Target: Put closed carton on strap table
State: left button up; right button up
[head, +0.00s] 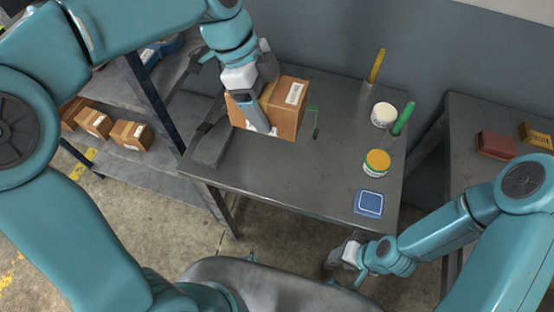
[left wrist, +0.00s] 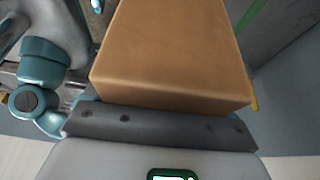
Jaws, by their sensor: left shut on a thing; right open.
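A brown closed carton (head: 288,112) with a white label on top is at the back left of the dark grey strap table (head: 265,175). My left gripper (head: 258,108) reaches down over the carton and is shut on it. The carton (left wrist: 172,55) fills the upper middle of the left wrist view, against a dark gripper bar (left wrist: 160,126). I cannot tell whether its underside touches the table. My right gripper (head: 342,255) is open and empty, low beyond the table's front edge.
A white tub (head: 383,115), a yellow-lidded tub (head: 376,162), a blue box (head: 369,203), and yellow and green handles (head: 403,119) stand along the table's right side. Shelves with several cartons (head: 131,134) are at left. Another table (head: 470,125) is at right. The table's front middle is clear.

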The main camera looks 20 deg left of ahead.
pick_arm(q)
notch_tip(320, 180, down, 20)
jog(key=shift+s+r+b, duration=0.1)
jog(key=shift+s+b, duration=0.05)
jog(key=shift+b, duration=0.25)
jog(key=o, duration=1.2)
jog(key=shift+c, duration=0.2)
